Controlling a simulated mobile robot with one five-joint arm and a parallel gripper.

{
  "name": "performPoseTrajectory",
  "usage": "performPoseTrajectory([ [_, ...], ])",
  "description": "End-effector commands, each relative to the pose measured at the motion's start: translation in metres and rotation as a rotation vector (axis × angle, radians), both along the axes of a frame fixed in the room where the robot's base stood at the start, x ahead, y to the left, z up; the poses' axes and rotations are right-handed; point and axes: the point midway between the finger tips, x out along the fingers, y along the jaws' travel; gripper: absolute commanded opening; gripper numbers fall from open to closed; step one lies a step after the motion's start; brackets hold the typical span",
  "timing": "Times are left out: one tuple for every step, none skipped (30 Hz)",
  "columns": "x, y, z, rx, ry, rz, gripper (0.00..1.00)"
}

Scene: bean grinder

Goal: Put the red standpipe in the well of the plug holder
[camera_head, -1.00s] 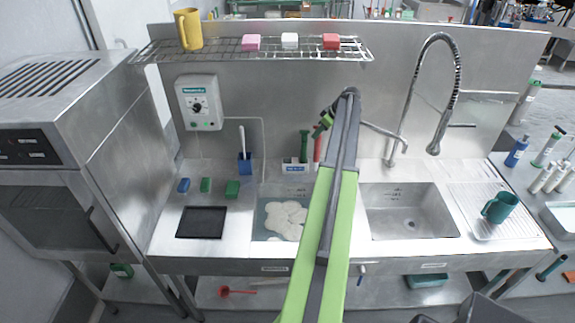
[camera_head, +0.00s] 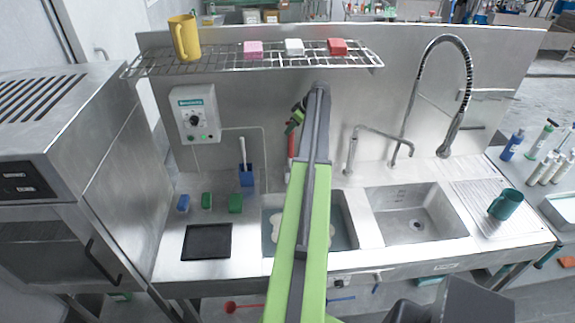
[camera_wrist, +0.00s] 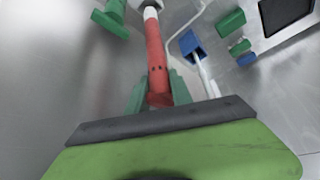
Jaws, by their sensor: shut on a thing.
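The red standpipe (camera_wrist: 156,58) is between the green fingers of my gripper (camera_wrist: 158,90) in the wrist view, with its white end pointing away from the fingers. In the head view the standpipe (camera_head: 291,146) hangs roughly upright below my gripper (camera_head: 296,120), in front of the steel back wall. A green upright piece (camera_wrist: 111,18) stands left of the standpipe's white end in the wrist view. The plug holder is mostly or wholly hidden behind my arm in the head view, so I cannot tell how the standpipe's lower end lies to its well.
A blue holder with a brush (camera_head: 246,175) stands left of the standpipe. Small sponges, including a green one (camera_head: 235,203), and a black mat (camera_head: 207,242) lie left of the filled basin (camera_head: 342,222). A wire shelf (camera_head: 222,61) is above; a faucet (camera_head: 352,150) stands right.

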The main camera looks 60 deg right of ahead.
Motion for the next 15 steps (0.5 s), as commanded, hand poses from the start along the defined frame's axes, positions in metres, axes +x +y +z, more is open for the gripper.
performPoseTrajectory([
  [0.001,0.000,-0.020,0.000,-0.001,0.001,0.00],
  [0.001,0.001,-0.027,0.000,-0.001,0.001,0.00],
  [0.001,0.001,-0.036,0.000,-0.001,0.001,0.00],
  [0.002,0.001,-0.043,0.000,-0.001,0.001,0.00],
  [0.002,0.001,-0.048,0.000,-0.001,0.001,0.00],
  [0.002,0.001,-0.054,0.000,-0.001,0.002,0.00],
  [0.002,0.001,-0.056,0.000,-0.001,0.002,0.00],
  [0.002,0.001,-0.056,0.000,-0.001,0.002,0.00],
  [0.002,0.001,-0.055,0.000,-0.001,0.002,0.00],
  [0.003,0.001,-0.053,0.000,-0.001,0.002,0.00],
  [0.003,0.002,-0.053,0.000,-0.001,0.004,0.00],
  [0.003,0.002,-0.055,0.000,-0.001,0.004,0.00],
  [0.004,0.002,-0.059,0.000,-0.001,0.004,0.00],
  [0.004,0.002,-0.064,0.000,-0.001,0.004,0.00],
  [0.004,0.002,-0.071,0.000,-0.001,0.004,0.00],
])
